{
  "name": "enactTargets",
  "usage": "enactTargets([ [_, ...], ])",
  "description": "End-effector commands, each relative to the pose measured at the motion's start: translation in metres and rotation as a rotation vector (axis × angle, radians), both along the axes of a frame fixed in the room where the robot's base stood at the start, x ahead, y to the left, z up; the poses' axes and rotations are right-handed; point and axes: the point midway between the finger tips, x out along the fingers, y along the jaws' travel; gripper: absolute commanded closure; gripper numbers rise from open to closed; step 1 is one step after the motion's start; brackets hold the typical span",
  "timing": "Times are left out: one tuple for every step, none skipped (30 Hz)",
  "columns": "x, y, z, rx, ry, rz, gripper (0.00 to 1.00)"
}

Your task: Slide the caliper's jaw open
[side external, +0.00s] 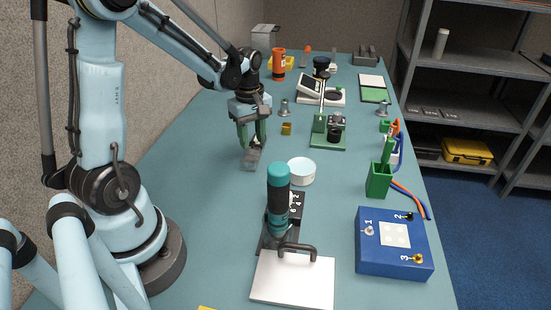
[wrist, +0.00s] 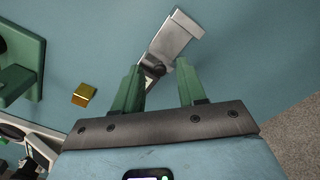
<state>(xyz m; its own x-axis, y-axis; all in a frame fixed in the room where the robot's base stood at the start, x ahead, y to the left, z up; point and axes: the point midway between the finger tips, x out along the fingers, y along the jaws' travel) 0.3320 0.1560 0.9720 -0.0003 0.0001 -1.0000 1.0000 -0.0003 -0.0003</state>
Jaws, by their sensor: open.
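A grey metal object that looks like the caliper (wrist: 176,36) lies on the teal bench just beyond my fingertips in the wrist view. It has a flat light plate at the far end and a darker part near the left finger. In the side view the caliper (side external: 251,158) shows small and blurred under my gripper (side external: 252,140). In the wrist view my gripper (wrist: 157,68) is open, with its two green fingers apart. The caliper's near end reaches toward the gap between them. I cannot tell whether a finger touches it, or how its jaw stands.
A small brass block (side external: 286,128) and a green fixture (side external: 328,132) stand to the right. A white round dish (side external: 301,169) and a teal-topped tool (side external: 278,190) stand nearer the camera. The blue box (side external: 392,243) is at front right.

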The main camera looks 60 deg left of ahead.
Motion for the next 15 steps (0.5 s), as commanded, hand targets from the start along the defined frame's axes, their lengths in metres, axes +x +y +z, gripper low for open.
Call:
enactTargets([
  [0.000, 0.000, 0.000, 0.000, 0.000, 0.000, 0.59],
  [0.000, 0.000, 0.000, 0.000, 0.000, 0.000, 0.59],
  [0.000, 0.000, 0.000, 0.000, 0.000, 0.000, 0.59],
  [0.000, 0.000, 0.001, 0.000, 0.000, 0.000, 0.59],
  [0.000, 0.000, 0.002, 0.000, 0.000, 0.000, 0.59],
  [0.000, 0.000, 0.004, 0.000, 0.000, 0.000, 0.59],
  [0.000, 0.000, 0.006, 0.000, 0.000, 0.000, 0.59],
  [0.000, 0.000, 0.009, 0.000, 0.000, 0.000, 0.59],
  [0.000, 0.000, 0.013, 0.000, 0.000, 0.000, 0.59],
  [0.000, 0.000, 0.017, 0.000, 0.000, 0.000, 0.59],
  [0.000, 0.000, 0.022, 0.000, 0.000, 0.000, 0.59],
  [0.000, 0.000, 0.028, 0.000, 0.000, 0.000, 0.59],
  [0.000, 0.000, 0.033, 0.000, 0.000, 0.000, 0.59],
  [0.000, 0.000, 0.038, 0.000, 0.000, 0.000, 0.59],
  [0.000, 0.000, 0.045, 0.000, 0.000, 0.000, 0.59],
])
